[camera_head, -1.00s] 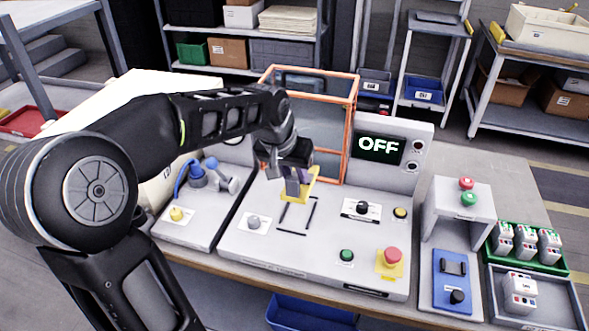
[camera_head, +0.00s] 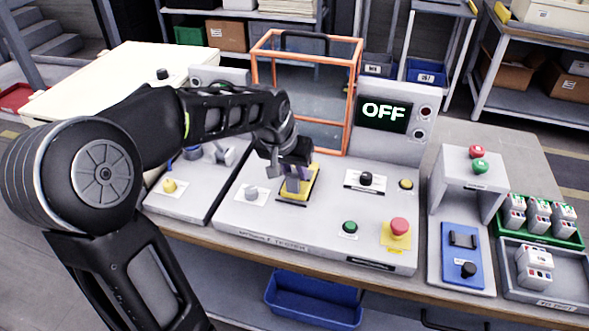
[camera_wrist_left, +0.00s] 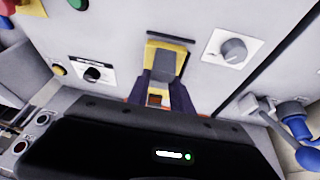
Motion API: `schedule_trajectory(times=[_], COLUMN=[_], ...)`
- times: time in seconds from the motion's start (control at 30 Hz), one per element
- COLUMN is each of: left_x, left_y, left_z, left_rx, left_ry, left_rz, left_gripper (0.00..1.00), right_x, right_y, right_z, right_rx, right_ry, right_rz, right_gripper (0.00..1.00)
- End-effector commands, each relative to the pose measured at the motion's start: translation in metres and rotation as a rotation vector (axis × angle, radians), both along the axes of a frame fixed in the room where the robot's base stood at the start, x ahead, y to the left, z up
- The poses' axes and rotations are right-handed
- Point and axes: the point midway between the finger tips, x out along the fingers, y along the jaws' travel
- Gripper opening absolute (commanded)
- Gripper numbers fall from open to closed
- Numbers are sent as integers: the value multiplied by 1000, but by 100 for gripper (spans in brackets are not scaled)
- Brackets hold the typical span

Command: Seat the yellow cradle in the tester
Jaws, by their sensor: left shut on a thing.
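The yellow cradle (camera_head: 312,181) is at the black-marked square on the tester's (camera_head: 230,224) grey deck, mostly covered by my left gripper (camera_head: 293,186). In the left wrist view the cradle (camera_wrist_left: 181,45) shows between the gripper's fingers (camera_wrist_left: 165,88), with a grey block over its middle and a black line beyond it. My left gripper is shut on the cradle. Whether the cradle lies flat on the deck or just above it I cannot tell. The tester's display (camera_head: 384,112) reads OFF. My right gripper is not in view.
An orange-framed clear guard (camera_head: 348,110) stands behind the cradle. A grey knob (camera_head: 251,193) is left of it, a black knob (camera_head: 366,178) right. A green button (camera_head: 350,227) and red emergency button (camera_head: 399,226) are nearer the front edge.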

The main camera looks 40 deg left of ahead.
Motion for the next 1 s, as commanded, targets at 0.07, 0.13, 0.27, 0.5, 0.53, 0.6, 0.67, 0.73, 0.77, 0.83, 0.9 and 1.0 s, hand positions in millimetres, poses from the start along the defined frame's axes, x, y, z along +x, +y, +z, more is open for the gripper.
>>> schedule_trajectory(times=[0.07, 0.13, 0.27, 0.5, 0.53, 0.6, 0.67, 0.73, 0.77, 0.83, 0.9, 1.0], left_x=[0, 0, 0, 0, 0, 0, 0, 0, 1, 0, 0, 0], left_y=[0, 0, 0, -1, -1, -1, -1, -1, 0, 0, 0, 0], left_z=[1, 1, 1, 0, 0, -1, -1, 0, 0, 1, 1, 1], left_rx=[1, 0, 0, 10, 16, 31, 45, 57, 61, 64, 63, 63], left_ry=[-2, -1, -1, 2, 4, 7, 9, 12, 12, 13, 13, 13], left_rz=[0, 0, 0, 2, 5, 11, 17, 24, 25, 26, 27, 27], left_gripper=[0, 0, 0, 0, 0, 0, 0, 0, 0, 0, 0, 0], right_x=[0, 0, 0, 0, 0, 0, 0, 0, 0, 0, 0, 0], right_y=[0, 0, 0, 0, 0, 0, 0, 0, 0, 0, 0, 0], right_z=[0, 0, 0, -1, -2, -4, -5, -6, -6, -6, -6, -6], right_rx=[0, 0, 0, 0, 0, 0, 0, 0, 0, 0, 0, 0], right_ry=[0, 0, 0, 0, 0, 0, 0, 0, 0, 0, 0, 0], right_rz=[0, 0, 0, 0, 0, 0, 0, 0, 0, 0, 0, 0], right_gripper=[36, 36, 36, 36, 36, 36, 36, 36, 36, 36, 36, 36])
